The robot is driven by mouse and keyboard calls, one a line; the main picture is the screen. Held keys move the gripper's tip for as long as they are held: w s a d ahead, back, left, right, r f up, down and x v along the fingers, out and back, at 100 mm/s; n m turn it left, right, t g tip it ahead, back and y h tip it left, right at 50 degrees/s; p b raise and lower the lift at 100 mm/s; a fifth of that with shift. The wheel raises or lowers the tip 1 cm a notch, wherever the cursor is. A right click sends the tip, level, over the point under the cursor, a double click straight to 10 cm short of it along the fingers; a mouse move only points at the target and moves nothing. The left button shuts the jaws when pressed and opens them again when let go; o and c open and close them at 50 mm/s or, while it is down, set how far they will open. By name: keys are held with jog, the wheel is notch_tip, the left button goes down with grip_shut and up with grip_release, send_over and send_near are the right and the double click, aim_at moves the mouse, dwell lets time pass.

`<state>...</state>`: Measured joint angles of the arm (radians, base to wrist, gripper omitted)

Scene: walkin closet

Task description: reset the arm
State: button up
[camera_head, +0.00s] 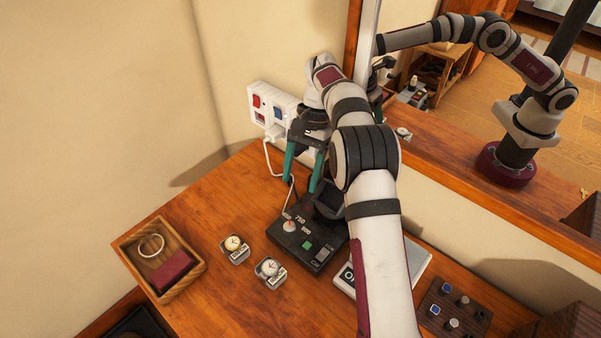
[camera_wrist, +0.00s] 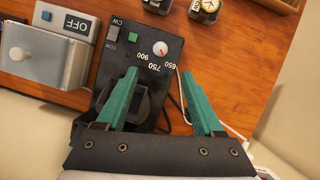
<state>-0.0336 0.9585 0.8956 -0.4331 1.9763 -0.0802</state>
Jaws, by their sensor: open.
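My gripper (camera_head: 303,168) has two green fingers and is open and empty. In the head view it hangs above the back of the table, over the rear end of a black control box (camera_head: 290,240) and in front of the wall sockets. In the wrist view my gripper (camera_wrist: 162,95) shows with its fingers apart, over the rear part of the control box (camera_wrist: 125,60) and the bare wood beside it. The box has a dial, a green button and a grey switch. My arm hides part of the table's right side in the head view.
A wooden tray (camera_head: 198,270) holds a ring and a dark red box. Two small clocks (camera_head: 235,246) (camera_head: 270,268) stand nearby. A grey OFF switch unit (camera_wrist: 50,50) sits beside the control box. A panel with knobs (camera_head: 437,318) is at right. Wall sockets (camera_head: 262,108) and a mirror (camera_head: 520,140) are behind.

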jog(key=s+d+r+t, duration=0.1)
jog(key=s+r, duration=0.5)
jog(key=s, duration=0.3)
jog(key=s+d+r+t, duration=0.1)
jog(key=s+r, duration=0.5)
jog(key=s, duration=0.3)
jog(key=s+f, duration=0.2)
jog(key=s, duration=0.6)
jog(key=s+d+f+t, duration=0.1)
jog(key=s+f, duration=0.2)
jog(key=s, duration=0.5)
jog(key=shift+n+t+h, duration=0.3)
jog(key=shift+n, duration=0.1)
